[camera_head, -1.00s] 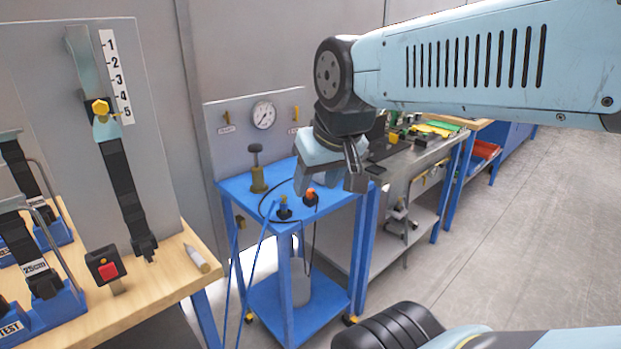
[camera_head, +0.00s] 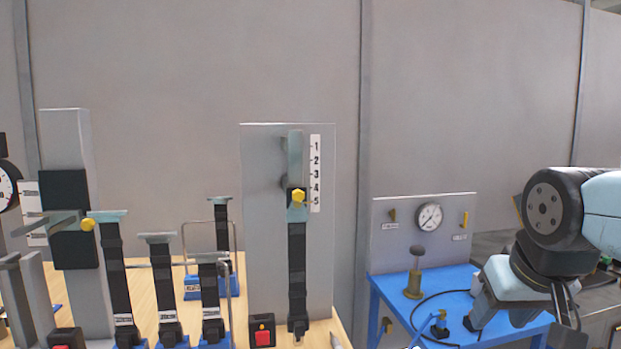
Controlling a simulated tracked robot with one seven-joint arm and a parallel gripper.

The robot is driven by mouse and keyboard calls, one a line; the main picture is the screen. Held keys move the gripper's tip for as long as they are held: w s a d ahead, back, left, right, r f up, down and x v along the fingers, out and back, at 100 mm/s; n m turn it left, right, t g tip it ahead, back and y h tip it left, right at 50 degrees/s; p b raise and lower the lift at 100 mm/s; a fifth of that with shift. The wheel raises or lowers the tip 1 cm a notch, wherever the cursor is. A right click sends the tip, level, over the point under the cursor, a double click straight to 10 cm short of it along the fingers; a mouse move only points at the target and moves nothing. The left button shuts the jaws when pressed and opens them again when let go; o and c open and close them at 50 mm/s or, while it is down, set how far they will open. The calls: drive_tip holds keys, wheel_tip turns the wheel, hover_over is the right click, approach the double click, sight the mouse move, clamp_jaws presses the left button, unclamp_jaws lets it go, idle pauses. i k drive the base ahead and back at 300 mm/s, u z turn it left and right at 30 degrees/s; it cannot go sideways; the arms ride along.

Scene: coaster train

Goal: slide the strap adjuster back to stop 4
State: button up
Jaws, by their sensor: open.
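The strap adjuster (camera_head: 297,198) is a dark slider with a yellow knob on a grey upright panel (camera_head: 262,220). It sits on a pale metal strip (camera_head: 295,150) with a black strap (camera_head: 297,255) hanging below it. A white scale (camera_head: 315,172) numbered 1 to 5 is beside it. The knob's yellow pointer is level with about 5, below 4. My gripper (camera_head: 520,312) is at the lower right, pointing down over the blue cart, well to the right of the adjuster. It is open and appears empty; its fingertips are partly hard to make out.
A wooden bench holds the panel, a red button box (camera_head: 262,330) and several strap stands (camera_head: 160,280) to the left. A blue cart (camera_head: 455,280) with a gauge (camera_head: 428,216) and a plunger (camera_head: 414,283) is to the right. Space before the panel looks clear.

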sight(298, 194)
drive_tip(key=z, duration=0.45)
drive_tip(key=k, duration=0.85)
drive_tip(key=u, duration=0.45)
